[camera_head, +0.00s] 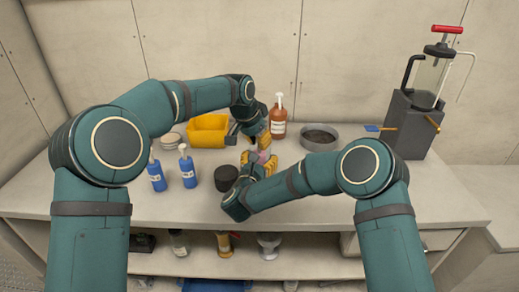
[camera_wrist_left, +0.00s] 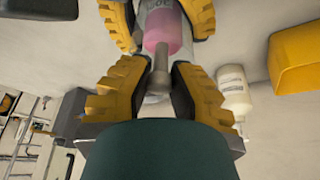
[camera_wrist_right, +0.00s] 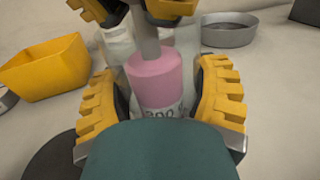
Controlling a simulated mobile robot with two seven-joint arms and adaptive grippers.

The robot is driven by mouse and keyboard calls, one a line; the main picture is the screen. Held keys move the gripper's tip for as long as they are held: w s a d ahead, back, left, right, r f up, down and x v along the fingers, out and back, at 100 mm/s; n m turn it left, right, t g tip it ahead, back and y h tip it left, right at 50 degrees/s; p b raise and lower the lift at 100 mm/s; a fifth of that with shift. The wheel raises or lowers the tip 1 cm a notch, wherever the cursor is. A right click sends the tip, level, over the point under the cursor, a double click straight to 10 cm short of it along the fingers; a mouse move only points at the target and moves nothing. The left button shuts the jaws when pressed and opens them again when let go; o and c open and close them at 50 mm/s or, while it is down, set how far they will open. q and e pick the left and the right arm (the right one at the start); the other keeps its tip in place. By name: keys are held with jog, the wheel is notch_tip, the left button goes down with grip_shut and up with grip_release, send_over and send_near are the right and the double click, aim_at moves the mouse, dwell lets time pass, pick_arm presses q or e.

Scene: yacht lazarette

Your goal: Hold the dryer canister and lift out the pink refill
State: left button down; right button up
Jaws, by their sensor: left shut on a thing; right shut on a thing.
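The pink refill (camera_wrist_right: 155,75) stands upright between my grippers, with a grey stem (camera_wrist_left: 158,78) rising from its top. The clear dryer canister (camera_wrist_right: 163,112) carries dark print and surrounds at least the refill's lower part. How deep the refill sits in it I cannot tell. My right gripper (camera_wrist_right: 158,95) is shut on the canister, with a yellow finger on each side. My left gripper (camera_wrist_left: 158,85) is above it and shut on the stem. In the head view, the left gripper (camera_head: 263,138) and right gripper (camera_head: 263,168) mostly hide both objects; a little pink shows between them.
A yellow bin (camera_head: 208,130), an amber pump bottle (camera_head: 278,118) and a grey round pan (camera_head: 319,138) stand behind. Blue bottles (camera_head: 188,170) and a dark round object (camera_head: 226,178) are to the left. A grey box with a pump (camera_head: 405,125) stands right. The front bench edge is clear.

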pick_arm(q)
notch_tip(320, 180, up, 10)
jog(key=shift+f, duration=0.1)
dwell(0.4)
pick_arm(e)
jog(key=o, duration=1.4)
jog(key=shift+c, duration=0.2)
